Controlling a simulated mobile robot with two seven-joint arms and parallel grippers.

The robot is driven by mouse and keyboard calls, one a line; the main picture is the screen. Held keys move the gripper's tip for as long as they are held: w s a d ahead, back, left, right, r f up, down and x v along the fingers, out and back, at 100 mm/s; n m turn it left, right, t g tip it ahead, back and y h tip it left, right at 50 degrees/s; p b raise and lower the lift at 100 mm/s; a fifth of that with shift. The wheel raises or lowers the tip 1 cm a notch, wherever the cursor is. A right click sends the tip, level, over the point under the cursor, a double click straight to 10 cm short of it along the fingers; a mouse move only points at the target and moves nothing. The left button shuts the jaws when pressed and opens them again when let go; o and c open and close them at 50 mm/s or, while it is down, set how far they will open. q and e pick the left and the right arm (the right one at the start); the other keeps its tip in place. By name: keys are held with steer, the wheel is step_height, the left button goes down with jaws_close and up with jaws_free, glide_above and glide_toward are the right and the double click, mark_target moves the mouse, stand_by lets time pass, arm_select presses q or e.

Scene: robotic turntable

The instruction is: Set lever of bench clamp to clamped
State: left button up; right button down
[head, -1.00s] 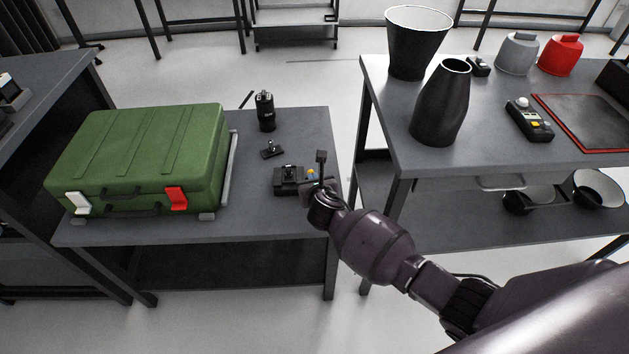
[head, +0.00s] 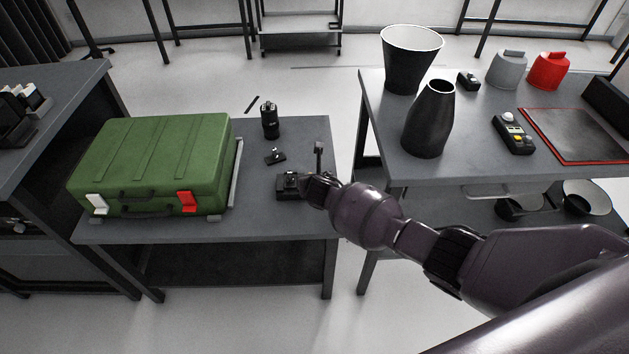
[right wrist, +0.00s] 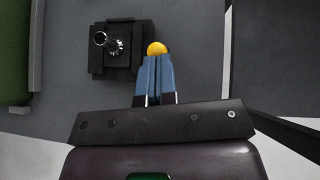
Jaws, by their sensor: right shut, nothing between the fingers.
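The bench clamp appears to be the small dark block (head: 287,188) near the right end of the low table. In the right wrist view the block (right wrist: 112,62) has a silver ring and a ridged metal part on top. A yellow ball knob (right wrist: 156,48), apparently the lever's end, shows right at the fingertips; the lever's shaft cannot be made out. My right gripper (right wrist: 156,60) is shut with nothing between its blue fingers, its tips touching or just short of the knob. In the head view the right gripper (head: 306,187) is beside the block's right side and hides the knob. My left gripper is out of view.
A green case (head: 150,165) fills the left of the low table (head: 250,222). A black cylinder (head: 269,122) and a small black part (head: 275,156) lie behind the block. A higher table (head: 465,160) with black vessels stands right, across a gap.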

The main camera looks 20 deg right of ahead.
steer(key=shift+g, duration=0.5)
steer(key=shift+w+d+r+p, duration=0.15)
steer(key=shift+w+d, duration=0.05)
steer(key=shift+w, duration=0.45)
steer(key=shift+w+d+r+p, duration=0.15)
steer(key=shift+w+r, duration=0.05)
steer(key=shift+w, duration=0.5)
steer(key=shift+w+d+r+p, duration=0.15)
steer(key=shift+w+d, duration=0.05)
steer(key=shift+w, duration=0.45)
steer(key=shift+r, duration=0.2)
steer(key=shift+r+p, duration=0.65)
steer(key=shift+r, duration=0.1)
steer(key=shift+s+r+p, duration=0.15)
steer(key=shift+s+p, duration=0.1)
steer(key=shift+p, duration=0.05)
arm_select(q)
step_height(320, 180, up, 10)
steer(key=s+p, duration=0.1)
steer(key=p, duration=0.5)
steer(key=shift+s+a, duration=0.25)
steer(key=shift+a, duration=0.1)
arm_select(e)
steer(key=w+d+r+v, duration=0.1)
steer(key=v, duration=1.1)
steer(key=shift+s+a+r, duration=0.2)
